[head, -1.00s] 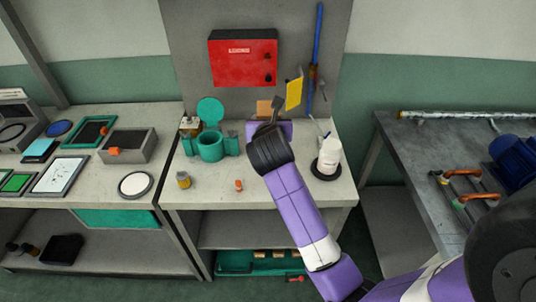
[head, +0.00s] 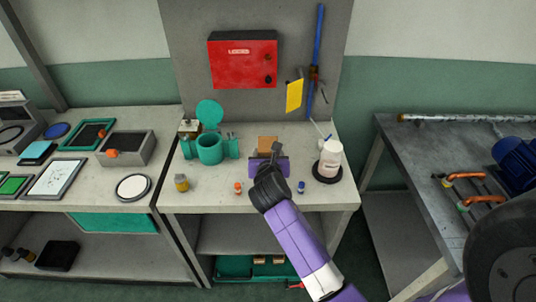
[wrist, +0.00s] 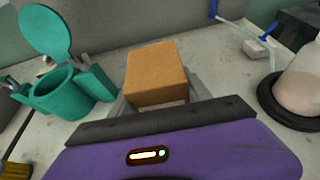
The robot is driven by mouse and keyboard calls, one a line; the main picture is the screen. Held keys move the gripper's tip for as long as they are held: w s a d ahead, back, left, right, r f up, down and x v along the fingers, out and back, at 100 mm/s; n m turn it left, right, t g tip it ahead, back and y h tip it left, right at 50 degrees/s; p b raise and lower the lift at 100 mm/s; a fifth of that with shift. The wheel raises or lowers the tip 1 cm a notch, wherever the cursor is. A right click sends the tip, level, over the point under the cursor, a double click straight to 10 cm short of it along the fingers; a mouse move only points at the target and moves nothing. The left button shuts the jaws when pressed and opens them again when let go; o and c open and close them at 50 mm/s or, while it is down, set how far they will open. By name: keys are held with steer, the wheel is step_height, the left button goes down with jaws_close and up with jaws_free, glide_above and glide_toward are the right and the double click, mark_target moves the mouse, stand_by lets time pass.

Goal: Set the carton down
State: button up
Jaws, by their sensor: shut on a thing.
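The carton is a plain brown box (head: 267,143), above or on the middle bench behind my gripper. In the wrist view the carton (wrist: 155,75) is upright, with its top and front faces showing. My gripper (head: 268,157) is shut on the carton, its grey fingers on either side, partly hidden by the purple hand. It also shows in the wrist view (wrist: 158,98). The carton's underside is hidden, so I cannot tell whether it touches the bench top (head: 220,175).
A teal pot with a raised lid (head: 210,148) stands left of the carton. A white bottle on a black round base (head: 330,158) stands right. Small orange (head: 238,188) and blue (head: 301,187) pieces lie near the front edge. A red box (head: 243,60) hangs behind.

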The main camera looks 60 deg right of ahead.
steer(key=shift+f, duration=0.1)
steer(key=o, duration=1.7)
